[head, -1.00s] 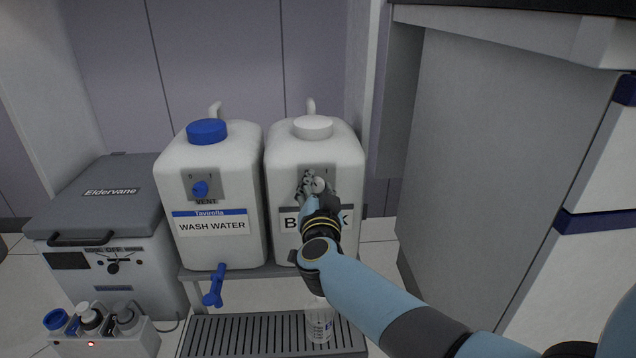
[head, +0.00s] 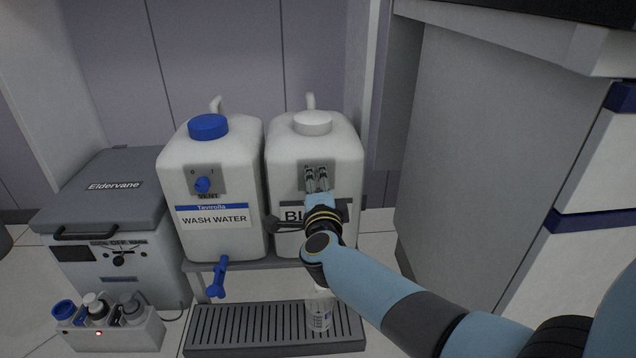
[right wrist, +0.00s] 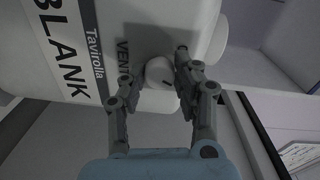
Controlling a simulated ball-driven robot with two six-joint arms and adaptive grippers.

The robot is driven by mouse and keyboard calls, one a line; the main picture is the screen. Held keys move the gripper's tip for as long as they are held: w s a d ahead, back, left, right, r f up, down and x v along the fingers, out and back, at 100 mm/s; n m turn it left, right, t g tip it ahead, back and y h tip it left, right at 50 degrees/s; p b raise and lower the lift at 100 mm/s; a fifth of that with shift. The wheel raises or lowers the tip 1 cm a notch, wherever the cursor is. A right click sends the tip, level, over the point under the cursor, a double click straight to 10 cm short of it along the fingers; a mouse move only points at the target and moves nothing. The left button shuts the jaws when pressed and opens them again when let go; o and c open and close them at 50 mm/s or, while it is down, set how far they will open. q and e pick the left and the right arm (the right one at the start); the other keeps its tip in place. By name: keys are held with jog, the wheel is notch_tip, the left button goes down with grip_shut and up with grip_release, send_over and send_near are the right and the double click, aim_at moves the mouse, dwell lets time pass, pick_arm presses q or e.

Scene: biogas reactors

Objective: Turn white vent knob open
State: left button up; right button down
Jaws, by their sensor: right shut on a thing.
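The white jug (head: 284,155) with a white cap stands on the right, its label partly hidden by my arm. Its white vent knob (right wrist: 160,72) sits on a grey plate (head: 330,170) on the jug's front. My right gripper (head: 317,178) is at this plate, and its fingers hide the knob in the head view. In the right wrist view the gripper (right wrist: 162,75) has a finger on each side of the knob and is shut on it. A short dark mark shows on the knob's face. My left gripper is not in view.
The wash water jug (head: 185,160), with a blue vent knob (head: 203,185) and blue tap (head: 219,277), stands close on the left. A clear bottle (head: 319,312) stands on the slatted tray (head: 255,328) below. A grey cabinet (head: 480,150) bounds the right side.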

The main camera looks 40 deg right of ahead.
jog(key=m, duration=0.3)
jog(key=shift+f, duration=0.2)
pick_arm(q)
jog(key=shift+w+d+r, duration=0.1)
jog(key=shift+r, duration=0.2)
pick_arm(e)
jog(key=shift+m, duration=0.3)
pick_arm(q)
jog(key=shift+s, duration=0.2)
pick_arm(e)
jog(key=c, duration=1.2)
grip_release()
jog(key=shift+o, duration=1.1)
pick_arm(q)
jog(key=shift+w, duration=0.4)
pick_arm(e)
jog(key=shift+r, duration=0.1)
